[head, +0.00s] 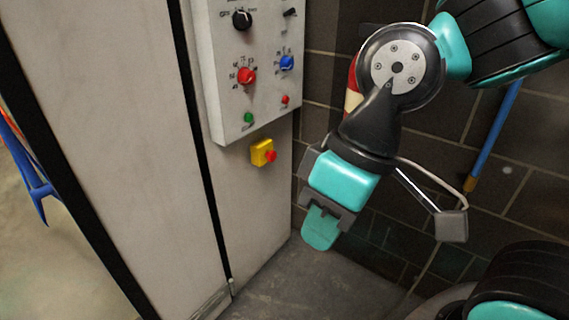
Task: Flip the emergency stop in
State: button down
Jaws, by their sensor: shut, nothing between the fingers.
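The emergency stop is a red button (271,156) on a yellow box (261,151), fixed to the pale panel just below the grey control box. My gripper (320,232) is to the right of and lower than the emergency stop in the picture, with its teal fingers pointing down. The fingers are shut with nothing between them. A gap shows between the gripper and the red button. Nothing covers the button.
The control box (232,75) above carries several knobs, including a red one (246,76) and a blue one (287,62). A dark brick wall (325,64) stands behind my arm. A blue pole (493,135) leans at the right. Grey floor (300,275) is clear below.

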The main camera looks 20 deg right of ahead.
aim_at(271, 155)
jog(key=z, duration=0.4)
jog(key=i, duration=1.1)
jog(key=u, duration=0.2)
